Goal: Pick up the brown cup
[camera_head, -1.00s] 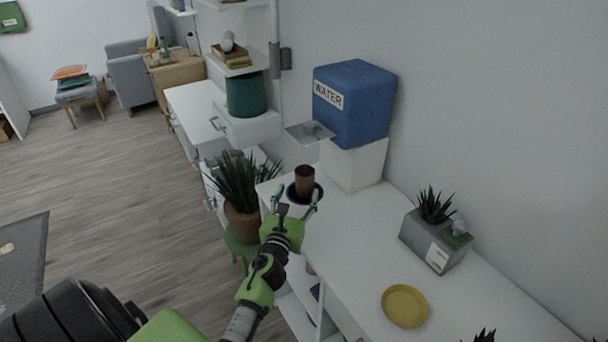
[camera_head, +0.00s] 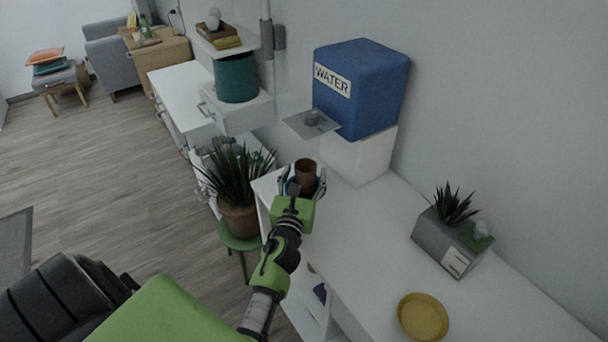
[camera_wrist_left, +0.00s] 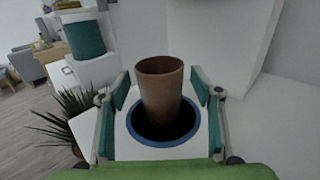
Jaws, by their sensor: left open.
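The brown cup (camera_head: 305,173) stands upright near the left end of the white shelf desk. In the left wrist view the brown cup (camera_wrist_left: 160,92) stands on a dark saucer with a blue rim (camera_wrist_left: 138,131). My left gripper (camera_head: 304,186) is at the cup. In the left wrist view its fingers (camera_wrist_left: 160,95) are spread, one on each side of the cup, with gaps between finger and cup. My gripper hides most of the saucer in the head view. My right gripper is not in view.
A blue water dispenser (camera_head: 361,88) on a white block stands behind the cup. A potted plant (camera_head: 238,190) stands to the left of the desk end. A grey planter (camera_head: 445,243) and a yellow plate (camera_head: 423,317) are on the desk at right. The desk between is clear.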

